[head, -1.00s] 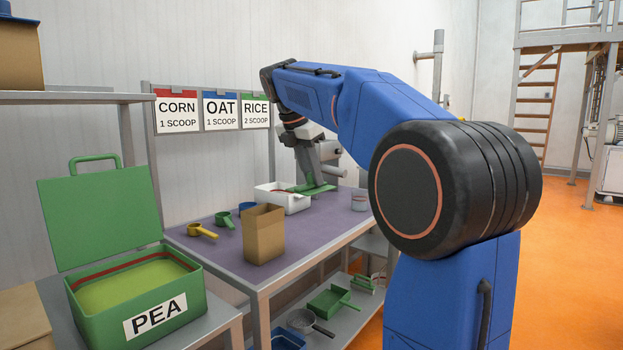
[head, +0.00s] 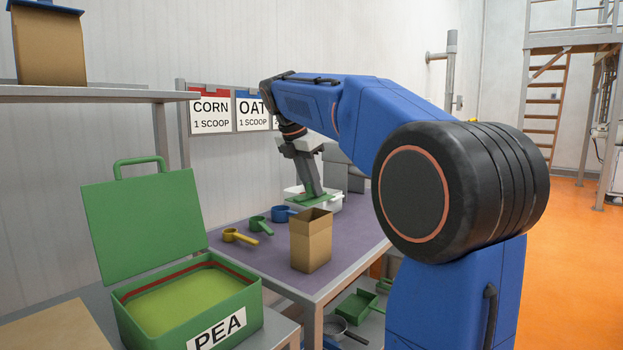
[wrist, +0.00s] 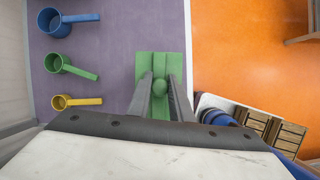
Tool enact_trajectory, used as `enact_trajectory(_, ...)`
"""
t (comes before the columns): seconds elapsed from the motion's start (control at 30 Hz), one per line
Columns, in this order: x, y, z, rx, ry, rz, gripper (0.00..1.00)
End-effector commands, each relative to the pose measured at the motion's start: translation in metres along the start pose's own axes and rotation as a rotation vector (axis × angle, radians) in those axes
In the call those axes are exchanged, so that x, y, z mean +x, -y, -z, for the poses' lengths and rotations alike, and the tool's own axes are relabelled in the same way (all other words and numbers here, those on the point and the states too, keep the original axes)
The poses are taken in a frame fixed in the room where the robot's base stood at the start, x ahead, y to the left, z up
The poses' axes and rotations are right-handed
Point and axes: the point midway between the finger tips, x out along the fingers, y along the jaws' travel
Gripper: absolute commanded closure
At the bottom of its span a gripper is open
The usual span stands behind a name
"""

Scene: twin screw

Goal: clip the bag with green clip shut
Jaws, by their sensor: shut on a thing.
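The green clip (head: 308,199) is held in my gripper (head: 316,194), in front of or over the white bin in the head view. In the wrist view the flat green clip (wrist: 158,62) with its round knob sits between the two fingers of my gripper (wrist: 160,84). The open brown paper bag (head: 311,246) stands upright on the purple table, nearer the camera than the clip and apart from it. The bag is not visible in the wrist view.
The white bin (head: 332,204) is partly hidden by my gripper. Yellow (head: 238,236), green (head: 259,226) and blue (head: 283,213) scoops lie left of the bag on the table (head: 270,265). An open green PEA box (head: 185,310) stands at front left. A blue-clipped bag (head: 48,45) is on the shelf.

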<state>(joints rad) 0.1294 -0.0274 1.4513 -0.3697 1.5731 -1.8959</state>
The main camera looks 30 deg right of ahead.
Motion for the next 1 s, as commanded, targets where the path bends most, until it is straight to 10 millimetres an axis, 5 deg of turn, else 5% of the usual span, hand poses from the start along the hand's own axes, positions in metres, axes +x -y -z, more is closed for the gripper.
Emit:
enact_trajectory(0.5,0.032,0.001,0.013,0.000,0.000,-0.001,1.00)
enact_trajectory(1.0,0.036,0.001,0.015,0.001,0.000,-0.001,1.00)
